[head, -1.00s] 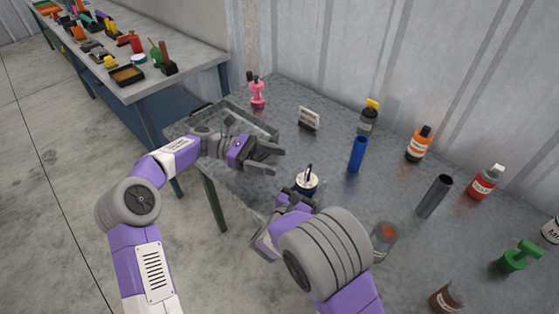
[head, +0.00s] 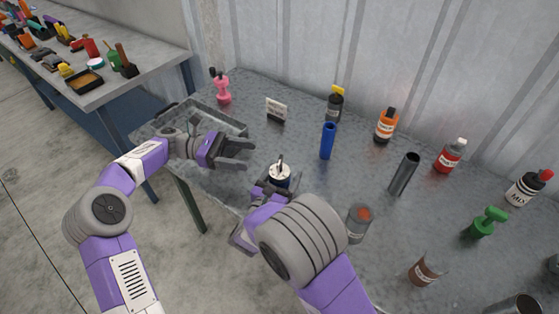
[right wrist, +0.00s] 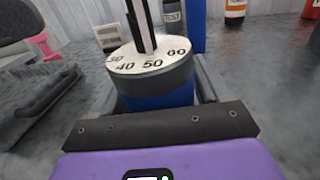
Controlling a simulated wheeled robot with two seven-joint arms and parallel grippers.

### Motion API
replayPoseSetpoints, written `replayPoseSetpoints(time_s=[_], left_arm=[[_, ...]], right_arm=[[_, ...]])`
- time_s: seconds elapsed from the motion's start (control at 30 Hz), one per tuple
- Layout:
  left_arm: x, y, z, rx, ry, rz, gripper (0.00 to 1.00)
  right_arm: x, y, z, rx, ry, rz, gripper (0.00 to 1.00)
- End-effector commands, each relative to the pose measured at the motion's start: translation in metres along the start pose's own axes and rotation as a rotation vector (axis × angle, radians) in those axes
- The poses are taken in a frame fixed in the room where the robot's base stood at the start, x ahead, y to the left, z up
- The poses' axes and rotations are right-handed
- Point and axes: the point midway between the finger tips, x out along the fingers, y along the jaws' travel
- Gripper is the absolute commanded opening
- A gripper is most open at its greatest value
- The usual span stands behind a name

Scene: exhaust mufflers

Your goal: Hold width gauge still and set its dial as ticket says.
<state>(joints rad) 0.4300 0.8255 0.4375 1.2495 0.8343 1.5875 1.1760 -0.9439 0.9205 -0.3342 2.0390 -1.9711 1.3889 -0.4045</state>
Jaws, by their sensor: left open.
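The width gauge (head: 280,176) is a small upright blue cylinder with a white dial top and a dark upright pointer. In the right wrist view the gauge (right wrist: 155,85) shows the numbers 40, 50 and 60, with another partly hidden at the left. My right gripper (head: 276,186) has its fingers on both sides of the gauge and appears shut on it. My left gripper (head: 250,157) is open and empty, left of the gauge and apart from it. The ticket is likely the small white sign (head: 276,110) behind; its writing is too small to read.
A grey tray (head: 228,126) lies behind my left gripper. A blue tube (head: 327,141), a dark grey tube (head: 403,174) and a glass jar (head: 358,224) stand right of the gauge. Several bottles line the back, and a pink figure-like object (head: 222,90) stands at back left.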

Motion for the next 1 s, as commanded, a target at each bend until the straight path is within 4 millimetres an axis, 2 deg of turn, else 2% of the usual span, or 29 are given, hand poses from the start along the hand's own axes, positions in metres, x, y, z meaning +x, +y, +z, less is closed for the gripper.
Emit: replayPoseSetpoints(time_s=[0.03, 0.1, 0.47, 0.57, 0.8, 1.0], left_arm=[[0.000, 0.000, 0.000, 0.000, 0.000, 0.000, 0.68], [0.000, 0.000, 0.000, 0.000, 0.000, 0.000, 0.68], [0.000, 0.000, 0.000, 0.000, 0.000, 0.000, 0.68], [0.000, 0.000, 0.000, 0.000, 0.000, 0.000, 0.68], [0.000, 0.000, 0.000, 0.000, 0.000, 0.000, 0.68], [0.000, 0.000, 0.000, 0.000, 0.000, 0.000, 0.68]], right_arm=[[0.000, 0.000, 0.000, 0.000, 0.000, 0.000, 0.84], [0.000, 0.000, 0.000, 0.000, 0.000, 0.000, 0.94], [-0.005, 0.001, 0.000, 0.001, 0.000, 0.001, 0.95], [-0.017, 0.001, 0.000, 0.000, 0.001, 0.005, 0.95], [-0.068, 0.001, 0.000, -0.002, 0.000, 0.006, 0.95], [-0.103, 0.001, 0.000, 0.000, 0.000, 0.004, 0.95]])
